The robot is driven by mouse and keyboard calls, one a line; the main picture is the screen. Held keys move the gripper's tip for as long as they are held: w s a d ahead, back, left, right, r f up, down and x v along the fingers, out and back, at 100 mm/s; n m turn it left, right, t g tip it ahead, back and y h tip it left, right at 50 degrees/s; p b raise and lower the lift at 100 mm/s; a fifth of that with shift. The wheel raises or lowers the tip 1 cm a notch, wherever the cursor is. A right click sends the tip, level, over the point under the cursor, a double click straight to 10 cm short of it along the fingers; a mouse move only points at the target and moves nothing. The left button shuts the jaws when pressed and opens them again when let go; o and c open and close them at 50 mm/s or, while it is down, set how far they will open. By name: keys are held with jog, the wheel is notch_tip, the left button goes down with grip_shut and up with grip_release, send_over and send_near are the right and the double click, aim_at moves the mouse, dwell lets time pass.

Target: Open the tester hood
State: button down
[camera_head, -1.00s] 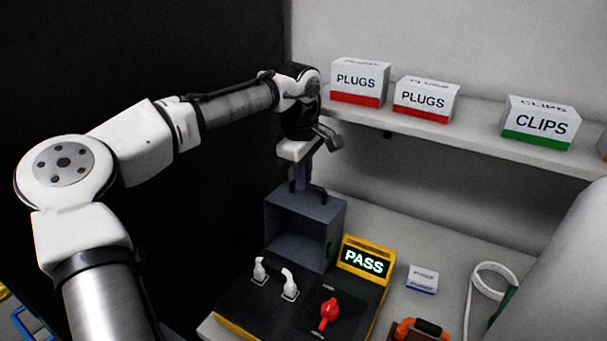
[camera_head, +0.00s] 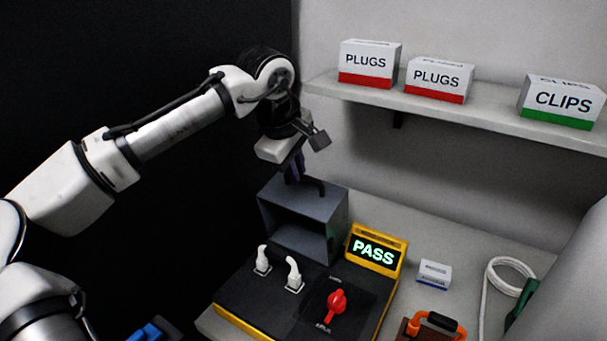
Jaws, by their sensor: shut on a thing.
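The tester (camera_head: 232,311) is a dark-topped unit with yellow edges, on the bench at lower middle. Its grey hood (camera_head: 335,226) is raised at the back of the unit, with its hollow side facing forward. Two white plugs (camera_head: 263,260) (camera_head: 293,275) and a red knob (camera_head: 336,303) stand uncovered on the deck. A yellow display (camera_head: 374,252) reads PASS in green. My gripper (camera_head: 295,178) points down at the hood's top, shut on its dark handle (camera_head: 317,186). The fingers partly hide the handle.
A shelf (camera_head: 455,114) above right holds two PLUGS boxes (camera_head: 368,64) (camera_head: 438,80) and a CLIPS box (camera_head: 561,102). A small white box (camera_head: 434,273), an orange-handled item (camera_head: 437,322) and a white cable (camera_head: 489,295) lie right of the tester. A dark panel fills the left.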

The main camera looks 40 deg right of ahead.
jog(key=shift+s+a+h, duration=0.3)
jog(key=shift+s+a, duration=0.05)
jog(key=shift+a, duration=0.3)
jog(key=shift+f, duration=0.1)
jog(key=c, duration=1.5)
grip_release()
jog(key=shift+d, duration=0.1)
jog(key=shift+r, duration=0.2)
jog(key=b+v, duration=0.2)
jog(key=v, duration=1.1)
jog(key=shift+s+a+r, duration=0.15)
jog(key=shift+a+r, duration=0.05)
jog(key=shift+r, duration=0.05)
